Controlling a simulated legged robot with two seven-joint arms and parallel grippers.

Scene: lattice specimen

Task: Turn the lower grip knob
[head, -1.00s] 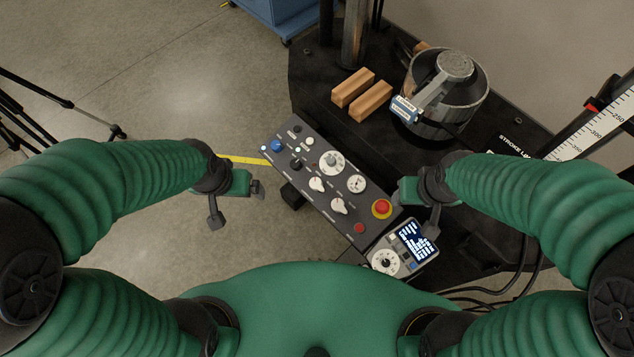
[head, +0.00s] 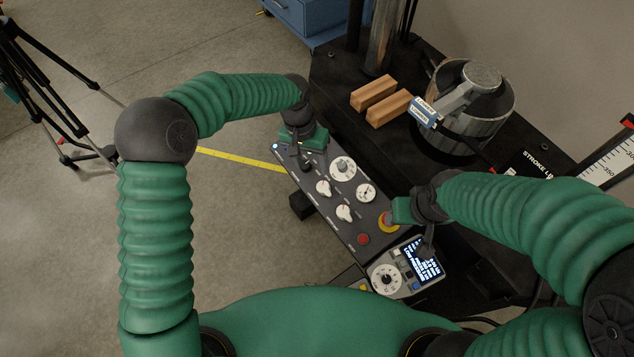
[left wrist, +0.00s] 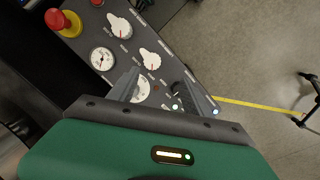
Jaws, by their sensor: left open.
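The tilted dark control panel (head: 320,215) carries two white pointer knobs, a nearer knob (head: 344,213) and a farther knob (head: 324,188). Their labels are too small to read, so I cannot tell which is the lower grip knob. In the left wrist view the nearer knob (left wrist: 118,27) and farther knob (left wrist: 150,60) lie beyond my fingers. My left gripper (head: 302,160) is over the panel's far end, open and empty; its fingers (left wrist: 155,88) straddle the view of a partly hidden white dial (left wrist: 142,92). My right gripper (head: 415,228) hangs by the panel's near right end, its jaws unclear.
A red stop button (head: 388,222), a small gauge (head: 366,192) and a large dial (head: 343,168) share the panel. A handset with a screen (head: 422,261) lies near the right gripper. Wooden blocks (head: 375,92) and a metal grip head (head: 478,105) stand behind.

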